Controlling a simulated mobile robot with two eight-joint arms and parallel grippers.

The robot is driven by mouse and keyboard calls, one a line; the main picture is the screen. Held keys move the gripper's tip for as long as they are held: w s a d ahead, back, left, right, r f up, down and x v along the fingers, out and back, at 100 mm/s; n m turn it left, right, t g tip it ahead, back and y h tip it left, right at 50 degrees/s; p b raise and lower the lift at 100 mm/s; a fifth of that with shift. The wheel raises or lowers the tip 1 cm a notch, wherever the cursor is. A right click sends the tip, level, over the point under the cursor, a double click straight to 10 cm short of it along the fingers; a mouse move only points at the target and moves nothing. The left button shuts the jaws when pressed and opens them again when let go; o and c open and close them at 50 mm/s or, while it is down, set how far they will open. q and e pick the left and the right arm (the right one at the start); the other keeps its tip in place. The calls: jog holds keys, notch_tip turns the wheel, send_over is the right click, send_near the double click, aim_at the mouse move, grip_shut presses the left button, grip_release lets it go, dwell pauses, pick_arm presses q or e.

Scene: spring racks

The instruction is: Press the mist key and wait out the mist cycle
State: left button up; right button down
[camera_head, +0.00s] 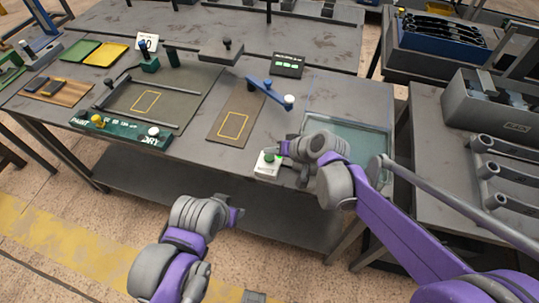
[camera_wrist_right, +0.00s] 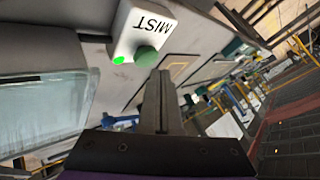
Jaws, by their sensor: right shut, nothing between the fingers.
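The mist key is a white box marked MIST (camera_wrist_right: 140,28) with a round green button (camera_wrist_right: 146,56) and a small lit green light. It also shows in the head view as a white box (camera_head: 265,170) at the table's front edge. My right gripper (camera_wrist_right: 158,78) is shut and empty, its fingertips close to the green button. I cannot tell whether they touch it. In the head view my right gripper (camera_head: 283,149) is just right of the key, partly hidden by its own wrist. My left gripper (camera_head: 238,214) hangs in front of the table, its fingers unclear.
A glass-like tray (camera_head: 375,137) lies right of the key, partly behind my right arm. A blue lever (camera_head: 268,91) with a white knob and a dark display box (camera_head: 288,65) with green text stand behind. A green PAINT/DRY panel (camera_head: 118,128) lies at the front left.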

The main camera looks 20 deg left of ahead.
aim_at(272, 159)
pick_arm(q)
jog(key=shift+r, duration=0.1)
pick_arm(e)
jog(key=shift+r, duration=0.1)
jog(key=shift+r+p, duration=1.4)
jog(key=shift+r, duration=1.05)
pick_arm(q)
jog(key=r, duration=0.1)
jog(key=w+r, duration=0.1)
jog(key=r, duration=0.1)
jog(key=shift+w+r, duration=0.25)
jog(key=shift+r, duration=0.05)
jog(key=shift+s, duration=0.1)
pick_arm(e)
jog(key=shift+s, duration=0.1)
jog(key=shift+f, duration=0.1)
